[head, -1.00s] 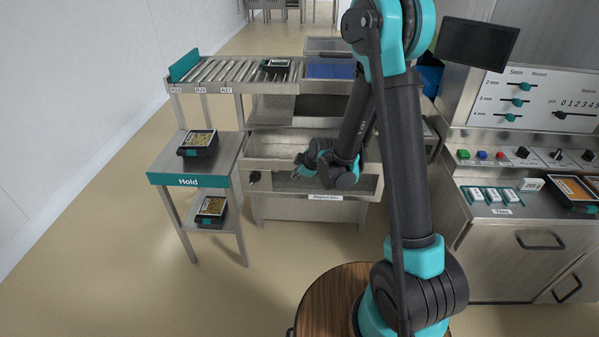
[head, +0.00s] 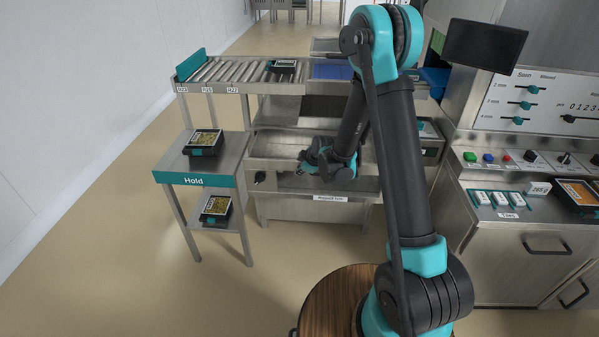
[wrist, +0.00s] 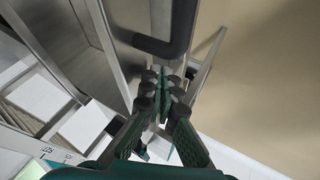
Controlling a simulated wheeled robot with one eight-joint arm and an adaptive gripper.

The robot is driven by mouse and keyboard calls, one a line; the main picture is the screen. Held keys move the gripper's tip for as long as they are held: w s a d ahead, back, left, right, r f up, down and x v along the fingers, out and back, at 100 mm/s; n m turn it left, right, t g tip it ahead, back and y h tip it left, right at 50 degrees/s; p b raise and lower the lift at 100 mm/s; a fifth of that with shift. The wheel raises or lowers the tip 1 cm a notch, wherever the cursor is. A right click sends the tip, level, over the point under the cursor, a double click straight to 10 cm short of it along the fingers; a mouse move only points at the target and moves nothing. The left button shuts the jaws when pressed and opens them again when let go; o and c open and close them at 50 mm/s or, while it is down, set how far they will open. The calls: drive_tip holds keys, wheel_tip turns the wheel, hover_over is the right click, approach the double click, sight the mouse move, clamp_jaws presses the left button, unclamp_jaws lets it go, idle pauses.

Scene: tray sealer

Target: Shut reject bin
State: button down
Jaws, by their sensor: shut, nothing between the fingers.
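The reject bin (head: 275,183) is a steel drawer-like bin under the conveyor, with a white label (head: 330,198) on its front. Its top looks open, standing out toward me. A small dark fitting (head: 260,176) shows at its left front. My gripper (head: 301,167) is over the bin's front part, with my arm covering the bin's right side. In the wrist view my gripper (wrist: 163,78) is shut and empty, its fingertips close to a dark bar handle (wrist: 172,45) beside a steel panel. Whether they touch is not clear.
The Hold stand (head: 194,180) with two food trays is left of the bin. A roller conveyor (head: 235,72) runs above. The sealer's control panel (head: 545,160) stands right. Floor in front of the bin is clear.

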drive_tip(key=w, duration=2.2)
drive_tip(key=shift+w, duration=0.4)
